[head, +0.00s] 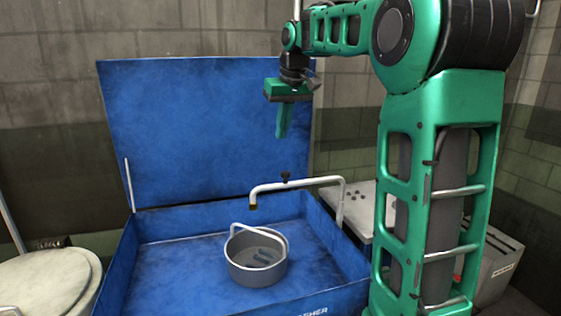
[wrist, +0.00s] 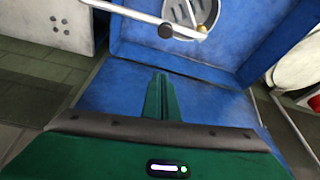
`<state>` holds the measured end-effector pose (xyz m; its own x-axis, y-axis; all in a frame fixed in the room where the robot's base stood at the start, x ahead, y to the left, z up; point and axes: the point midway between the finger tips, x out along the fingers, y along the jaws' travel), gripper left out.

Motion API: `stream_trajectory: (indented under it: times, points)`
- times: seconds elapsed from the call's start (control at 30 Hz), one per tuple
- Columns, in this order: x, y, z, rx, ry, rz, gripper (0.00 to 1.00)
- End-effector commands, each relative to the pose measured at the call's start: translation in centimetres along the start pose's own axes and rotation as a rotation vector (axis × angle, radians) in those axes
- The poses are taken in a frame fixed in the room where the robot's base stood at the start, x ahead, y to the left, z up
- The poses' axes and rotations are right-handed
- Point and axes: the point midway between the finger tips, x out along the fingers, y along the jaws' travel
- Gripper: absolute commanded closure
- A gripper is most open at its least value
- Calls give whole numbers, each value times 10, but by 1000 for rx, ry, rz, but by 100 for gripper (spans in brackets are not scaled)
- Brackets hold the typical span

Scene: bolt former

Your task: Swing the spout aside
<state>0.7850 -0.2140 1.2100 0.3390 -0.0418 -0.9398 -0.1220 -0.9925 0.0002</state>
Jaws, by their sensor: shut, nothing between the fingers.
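The spout (head: 310,182) is a bent silver pipe in the head view. It rises at the right wall of the blue washer and reaches left over the basin, with a dark knob (head: 286,176) on top and a dark tip at its left end. A grey pot (head: 256,262) with a raised handle stands in the basin, below the spout's tip. My gripper (head: 282,136) points down, shut and empty, above and behind the spout and apart from it. In the wrist view the spout (wrist: 135,13) and its knob (wrist: 166,30) show at the top, beyond the shut fingers (wrist: 160,78).
The washer's blue lid (head: 200,130) stands open behind the basin. A white-topped cabinet (head: 352,200) stands to the right, and a round pale lid (head: 45,280) is at the far left. The basin floor (head: 180,255) is clear left of the pot.

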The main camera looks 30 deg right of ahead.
Motion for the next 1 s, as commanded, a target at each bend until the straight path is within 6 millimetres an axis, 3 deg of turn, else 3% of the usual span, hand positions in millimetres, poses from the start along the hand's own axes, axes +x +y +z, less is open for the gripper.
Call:
stream_trajectory:
  times: [0.17, 0.7, 1.0]
  points:
    - [12, -1, 0, -1, -2, -1, 100]
    - [103, -1, 1, 0, -2, 0, 100]
    - [92, -1, 34, 0, 1, -1, 100]
